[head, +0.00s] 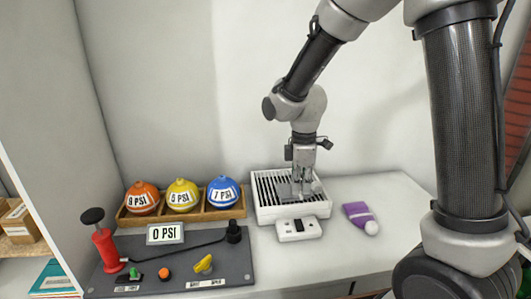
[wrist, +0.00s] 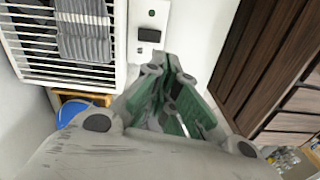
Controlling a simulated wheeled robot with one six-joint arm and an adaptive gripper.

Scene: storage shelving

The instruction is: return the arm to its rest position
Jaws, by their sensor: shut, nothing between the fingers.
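My arm reaches down from the upper right in the head view. My gripper (head: 303,188) points downward, in front of or above the white slatted rack (head: 262,214). In the wrist view my gripper's fingers (wrist: 168,66) come together at the tips, with nothing seen between them. The rack (wrist: 25,72) also shows at the upper left there, with a folded grey striped cloth (wrist: 84,32) on it. I cannot tell the exact height of my fingertips above the rack.
A wooden tray (head: 180,216) holds orange (head: 142,197), yellow (head: 183,195) and blue (head: 223,191) balls with PSI labels. A grey panel (head: 215,272) carries a red pump (head: 106,250) and a "0 PSI" display (head: 165,234). A purple object (head: 357,214) lies right of the rack. Walls stand behind and left.

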